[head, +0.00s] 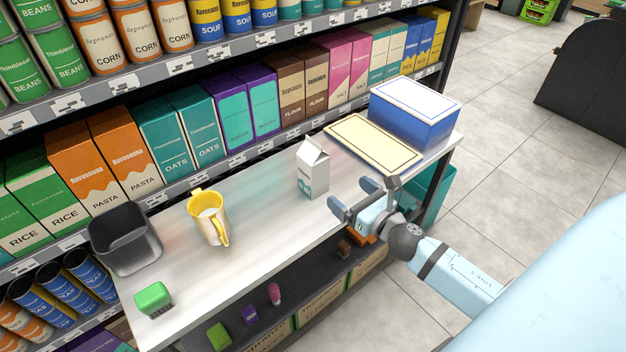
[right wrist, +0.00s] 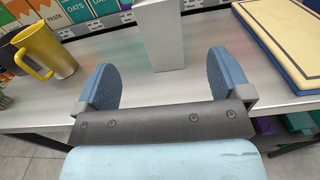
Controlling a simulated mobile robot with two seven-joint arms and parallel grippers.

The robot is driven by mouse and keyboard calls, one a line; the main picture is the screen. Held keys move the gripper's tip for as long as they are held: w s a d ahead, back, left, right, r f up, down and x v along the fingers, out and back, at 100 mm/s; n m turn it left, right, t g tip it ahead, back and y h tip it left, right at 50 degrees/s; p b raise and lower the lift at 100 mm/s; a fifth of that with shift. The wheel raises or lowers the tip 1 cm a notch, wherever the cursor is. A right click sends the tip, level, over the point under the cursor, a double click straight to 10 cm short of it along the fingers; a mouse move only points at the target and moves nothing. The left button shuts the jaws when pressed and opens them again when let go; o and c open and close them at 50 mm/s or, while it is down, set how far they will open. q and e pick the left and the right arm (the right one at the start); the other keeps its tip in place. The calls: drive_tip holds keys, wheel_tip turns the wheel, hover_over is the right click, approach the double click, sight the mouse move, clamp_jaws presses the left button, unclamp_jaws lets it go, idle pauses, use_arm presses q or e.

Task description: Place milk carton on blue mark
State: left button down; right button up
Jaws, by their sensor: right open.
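The milk carton (head: 313,172) is white with a gabled top and teal print near its base. It stands upright on the light counter, right of the middle. My right gripper (head: 353,199) is open and empty at the counter's front edge, its fingers pointing at the carton. In the right wrist view the carton (right wrist: 163,36) stands ahead, between the two blue fingers and apart from them. A blue box (head: 413,112) with a white, blue-outlined top stands at the counter's right end. I cannot tell whether this top is the blue mark. My left gripper is not in view.
A flat cream panel with a dark outline (head: 373,142) lies between carton and blue box. Stocked shelves rise behind. The counter between mug and carton is clear.

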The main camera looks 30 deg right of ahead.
sight(322, 169)
drive_tip(key=w, duration=0.5)
drive_tip(key=w+p, duration=0.1)
drive_tip(key=w, duration=0.2)
drive_tip(key=shift+a, duration=0.25)
drive_tip(key=shift+w+r, duration=0.1)
drive_tip(key=shift+w, duration=0.4)
drive_tip(key=w, duration=0.4)
drive_tip(key=shift+w+a, duration=0.35)
